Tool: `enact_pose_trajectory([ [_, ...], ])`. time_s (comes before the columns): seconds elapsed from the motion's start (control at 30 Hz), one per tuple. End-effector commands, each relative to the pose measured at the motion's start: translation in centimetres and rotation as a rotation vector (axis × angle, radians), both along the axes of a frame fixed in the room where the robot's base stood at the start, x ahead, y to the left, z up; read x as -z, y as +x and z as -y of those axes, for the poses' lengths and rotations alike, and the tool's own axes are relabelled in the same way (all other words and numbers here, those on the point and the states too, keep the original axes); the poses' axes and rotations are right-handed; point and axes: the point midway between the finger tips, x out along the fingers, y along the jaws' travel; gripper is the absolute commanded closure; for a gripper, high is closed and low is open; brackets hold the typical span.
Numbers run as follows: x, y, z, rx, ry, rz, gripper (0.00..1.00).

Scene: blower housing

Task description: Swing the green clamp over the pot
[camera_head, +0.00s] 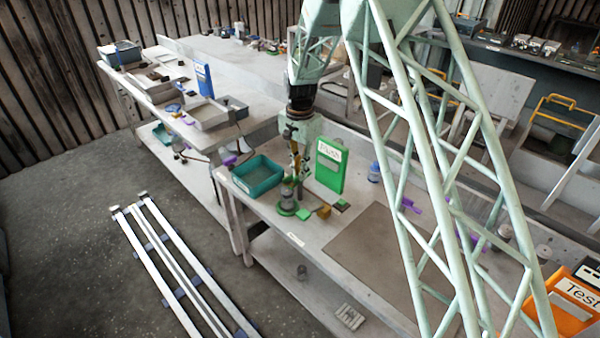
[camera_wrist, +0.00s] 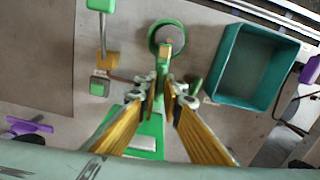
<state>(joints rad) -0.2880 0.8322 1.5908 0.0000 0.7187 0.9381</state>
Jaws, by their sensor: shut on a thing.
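The pot (camera_head: 288,194) is a grey cylinder standing on a round green base on the bench. In the wrist view its round green rim (camera_wrist: 154,32) shows above my fingertips. My gripper (camera_wrist: 167,92) has its yellow fingers closed together beside the pot. They are shut on a slim part of the green clamp (camera_wrist: 164,56), mostly hidden between the fingertips. The green clamp shows as a short green piece between the fingertips and the rim. I cannot tell how far it lies over the pot's opening. In the head view my gripper (camera_head: 295,168) points down just behind the pot.
A teal bin (camera_head: 257,176) stands left of the pot. An upright green board (camera_head: 330,165) stands close on the right. A yellow block (camera_head: 324,211) and small green parts lie near the pot. A brown mat (camera_head: 385,255) covers the bench further right.

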Motion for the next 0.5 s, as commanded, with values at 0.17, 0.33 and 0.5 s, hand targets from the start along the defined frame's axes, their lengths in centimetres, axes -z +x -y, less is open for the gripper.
enact_pose_trajectory([
  [0.17, -0.08, 0.06, -0.02, 0.057, 0.0, 0.001, 1.0],
  [0.33, -0.08, 0.06, -0.02, 0.08, 0.0, 0.001, 1.0],
  [0.5, -0.08, 0.07, -0.01, 0.083, 0.0, 0.001, 1.0],
])
